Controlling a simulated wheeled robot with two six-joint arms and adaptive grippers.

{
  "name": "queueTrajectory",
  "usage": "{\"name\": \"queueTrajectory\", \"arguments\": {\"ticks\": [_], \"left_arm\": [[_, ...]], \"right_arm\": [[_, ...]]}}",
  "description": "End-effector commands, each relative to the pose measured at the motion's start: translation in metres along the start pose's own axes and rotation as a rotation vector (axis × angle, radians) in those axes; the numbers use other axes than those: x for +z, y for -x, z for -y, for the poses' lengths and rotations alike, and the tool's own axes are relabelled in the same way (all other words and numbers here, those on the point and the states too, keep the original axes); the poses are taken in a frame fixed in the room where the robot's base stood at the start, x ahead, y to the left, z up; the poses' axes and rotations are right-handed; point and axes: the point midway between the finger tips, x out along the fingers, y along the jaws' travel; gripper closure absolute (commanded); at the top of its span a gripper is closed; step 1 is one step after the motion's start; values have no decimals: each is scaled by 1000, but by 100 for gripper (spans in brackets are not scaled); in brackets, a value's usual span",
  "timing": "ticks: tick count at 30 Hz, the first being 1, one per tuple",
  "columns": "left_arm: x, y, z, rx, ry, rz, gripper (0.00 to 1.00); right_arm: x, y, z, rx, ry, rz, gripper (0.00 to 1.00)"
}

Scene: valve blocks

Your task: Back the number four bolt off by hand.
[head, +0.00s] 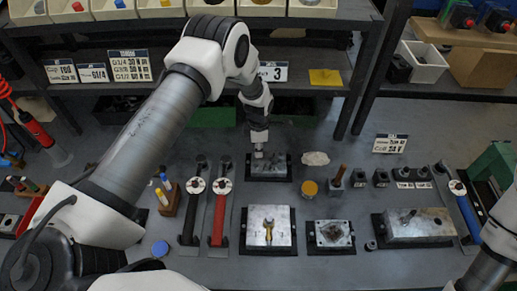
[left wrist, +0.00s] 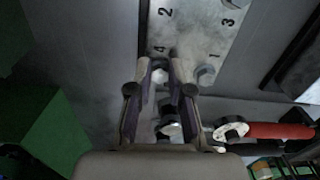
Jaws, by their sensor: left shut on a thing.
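The grey metal valve block with stamped numbers (left wrist: 190,32) fills the top middle of the left wrist view. In the head view it is the dark-edged plate (head: 272,167) at the back middle of the bench. My left gripper (head: 258,152) reaches down onto its left part. In the left wrist view the fingers of my left gripper (left wrist: 160,68) are shut on the number four bolt (left wrist: 160,75), beside the stamped 4. The number one bolt (left wrist: 206,75) stands apart to the right. The fingers partly hide the gripped bolt. My right gripper is out of view.
Red-handled (head: 218,222) and black-handled (head: 189,222) tools lie to the left. A pale rag (head: 315,158) and an amber round piece (head: 309,188) lie close to the right.

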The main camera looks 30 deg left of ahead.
Motion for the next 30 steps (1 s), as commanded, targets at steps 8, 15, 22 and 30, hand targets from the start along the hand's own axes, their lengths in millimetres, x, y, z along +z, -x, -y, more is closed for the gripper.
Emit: {"name": "queueTrajectory", "arguments": {"ticks": [8,15,22,30], "left_arm": [[0,0,0,0,8,0,56],[0,0,0,0,7,0,51],[0,16,-1,1,6,1,51],[0,83,-1,2,6,2,51]], "right_arm": [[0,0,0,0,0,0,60],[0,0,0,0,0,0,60],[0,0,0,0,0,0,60],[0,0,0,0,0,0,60]]}}
